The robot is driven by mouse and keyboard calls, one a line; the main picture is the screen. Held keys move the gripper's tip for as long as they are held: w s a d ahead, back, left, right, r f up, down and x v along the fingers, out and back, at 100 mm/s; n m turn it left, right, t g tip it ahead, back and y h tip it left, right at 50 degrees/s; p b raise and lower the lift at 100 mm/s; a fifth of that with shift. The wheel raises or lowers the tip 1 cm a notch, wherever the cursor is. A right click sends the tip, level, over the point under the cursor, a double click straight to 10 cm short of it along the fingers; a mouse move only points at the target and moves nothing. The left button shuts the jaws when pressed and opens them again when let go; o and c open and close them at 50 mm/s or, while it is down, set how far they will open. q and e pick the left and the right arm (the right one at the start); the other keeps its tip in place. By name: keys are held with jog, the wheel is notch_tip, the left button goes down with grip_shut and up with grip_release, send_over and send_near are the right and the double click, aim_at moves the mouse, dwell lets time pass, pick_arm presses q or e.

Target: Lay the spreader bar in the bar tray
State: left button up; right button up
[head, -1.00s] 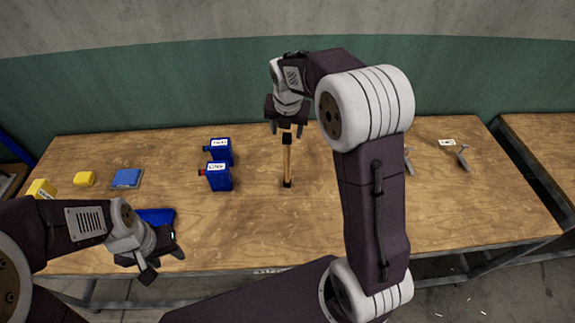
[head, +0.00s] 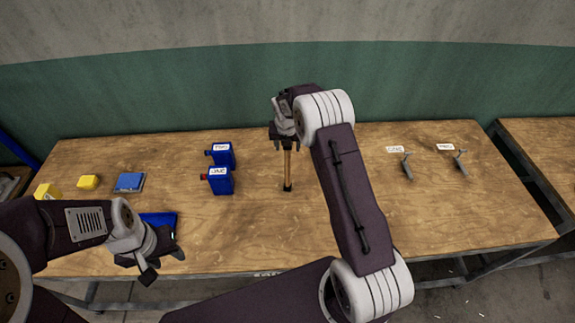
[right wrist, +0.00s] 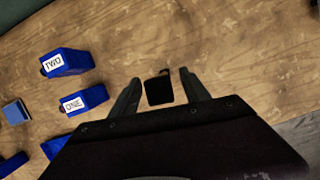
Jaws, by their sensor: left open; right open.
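The spreader bar (head: 287,170) is a wooden bar with black ends, standing upright on the table near the middle. My right gripper (head: 289,145) is open and points down at the bar's top. In the right wrist view the bar's black top end (right wrist: 159,91) lies between the fingers of the right gripper (right wrist: 158,88), with gaps on both sides. A blue tray (head: 157,218), which looks like the bar tray, lies at the front left, partly hidden by my left arm. My left gripper (head: 164,264) is open and empty at the table's front edge.
A blue pad (head: 129,182) and yellow blocks (head: 88,182) lie further left. Two grey clamp-like tools (head: 407,168) (head: 461,165) stand at the right. The table's right front is clear.

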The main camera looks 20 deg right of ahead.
jog(key=shift+x, duration=0.95)
grip_shut()
dwell(0.6)
